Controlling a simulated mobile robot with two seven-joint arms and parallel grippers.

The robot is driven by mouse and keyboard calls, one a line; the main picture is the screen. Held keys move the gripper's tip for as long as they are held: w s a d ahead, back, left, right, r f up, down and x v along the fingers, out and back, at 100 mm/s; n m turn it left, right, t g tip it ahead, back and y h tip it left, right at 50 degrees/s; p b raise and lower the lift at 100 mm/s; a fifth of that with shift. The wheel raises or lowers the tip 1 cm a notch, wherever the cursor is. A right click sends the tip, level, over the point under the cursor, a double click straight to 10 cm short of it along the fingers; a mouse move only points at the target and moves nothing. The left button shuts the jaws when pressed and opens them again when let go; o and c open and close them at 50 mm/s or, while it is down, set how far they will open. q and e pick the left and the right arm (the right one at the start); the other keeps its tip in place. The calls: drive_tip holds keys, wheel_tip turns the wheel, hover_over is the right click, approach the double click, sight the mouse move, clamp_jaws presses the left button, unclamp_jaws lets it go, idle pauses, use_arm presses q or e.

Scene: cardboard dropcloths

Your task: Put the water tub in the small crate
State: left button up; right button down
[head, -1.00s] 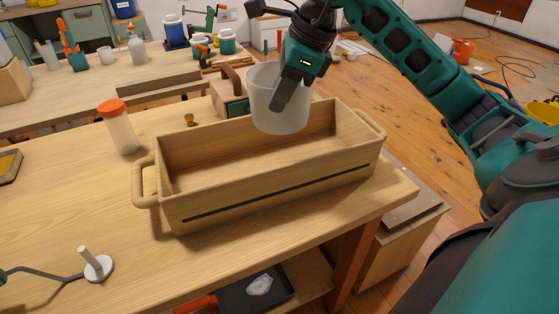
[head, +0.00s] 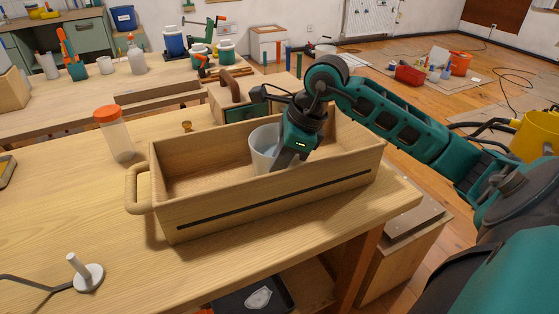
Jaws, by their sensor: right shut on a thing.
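The water tub is a whitish translucent cup-shaped tub (head: 263,149), upright and partly inside the small crate. The small crate (head: 200,212) is a long open wooden box with rounded end handles and a dark stripe along its front, standing on the near table. My right gripper (head: 284,160) is shut on the right side of the tub's wall and reaches into the crate. The crate's front wall hides the tub's base, so I cannot tell whether it touches the crate floor. My left gripper is not in view.
A jar with an orange lid (head: 116,135) stands left of the crate. A small brass knob (head: 187,126) and a wooden-handled block (head: 236,103) sit behind it. A white disc with a peg (head: 86,275) lies front left. The table's left front is mostly clear.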

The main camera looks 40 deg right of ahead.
drive_tip(key=shift+r, duration=0.1)
drive_tip(key=c, duration=1.5)
unclamp_jaws()
drive_tip(key=shift+c, duration=0.2)
drive_tip(key=shift+r, duration=0.2)
drive_tip(key=v, duration=1.1)
drive_tip(key=shift+s+r+p, duration=0.15)
drive_tip(key=shift+r+p, duration=0.15)
drive_tip(key=shift+p, duration=0.15)
